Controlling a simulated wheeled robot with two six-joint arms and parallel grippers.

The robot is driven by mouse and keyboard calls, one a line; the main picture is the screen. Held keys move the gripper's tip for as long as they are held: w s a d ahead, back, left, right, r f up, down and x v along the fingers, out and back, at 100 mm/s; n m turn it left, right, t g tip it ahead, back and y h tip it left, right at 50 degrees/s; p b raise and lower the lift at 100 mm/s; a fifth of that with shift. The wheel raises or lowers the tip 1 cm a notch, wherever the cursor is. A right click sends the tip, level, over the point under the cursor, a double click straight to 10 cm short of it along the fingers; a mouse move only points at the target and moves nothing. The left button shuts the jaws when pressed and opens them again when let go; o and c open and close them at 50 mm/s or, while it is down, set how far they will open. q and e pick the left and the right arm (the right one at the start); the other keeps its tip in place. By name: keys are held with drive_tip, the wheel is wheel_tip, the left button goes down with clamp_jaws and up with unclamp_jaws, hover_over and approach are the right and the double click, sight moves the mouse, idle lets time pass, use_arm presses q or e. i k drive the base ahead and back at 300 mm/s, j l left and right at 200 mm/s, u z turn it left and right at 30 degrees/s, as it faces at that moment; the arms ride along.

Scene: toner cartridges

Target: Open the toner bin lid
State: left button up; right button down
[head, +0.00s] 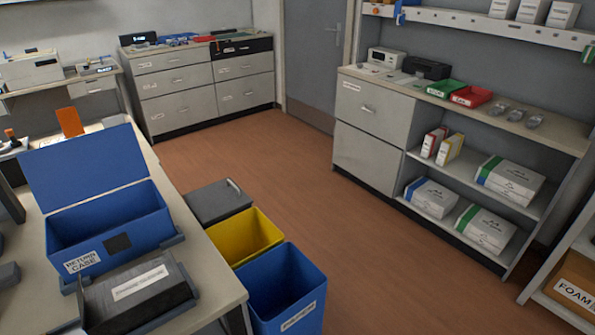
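A grey bin (222,218) stands on the floor beside the right edge of the near table. Its flat grey lid (214,199) looks shut, and a light handle (233,185) shows at its far right. No writing shows on this bin, so I cannot read whether it is the toner bin. The table hides part of its left side. Neither of my grippers can be made out in the head view.
An open yellow bin (258,228) and an open blue bin (297,314) stand nearer. On the table (215,285) are an open blue return case (155,218) and a labelled dark box (125,302). The floor (300,190) between bins and right shelves is clear.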

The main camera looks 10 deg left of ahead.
sight(211, 202)
drive_tip(key=i+l+z, duration=1)
drive_tip(key=i+z, duration=0.4)
drive_tip(key=i+j+u, duration=0.1)
drive_tip(key=i+u, duration=0.65)
drive_tip(key=i+l+u, duration=0.15)
drive_tip(key=i+u, duration=0.25)
drive_tip(key=i+l+u, duration=0.25)
drive_tip(key=i+u, duration=0.15)
drive_tip(key=i+j+u, duration=0.1)
drive_tip(key=i+u, duration=0.2)
drive_tip(key=u, duration=0.15)
drive_tip(key=i+u, duration=0.3)
drive_tip(key=u, duration=0.2)
drive_tip(key=i+l+u, duration=0.1)
drive_tip(key=i+u, duration=0.15)
drive_tip(key=u, duration=0.2)
drive_tip(key=i+l+u, duration=0.2)
drive_tip(key=u, duration=0.3)
drive_tip(key=i+l, duration=0.05)
drive_tip(key=i, duration=0.05)
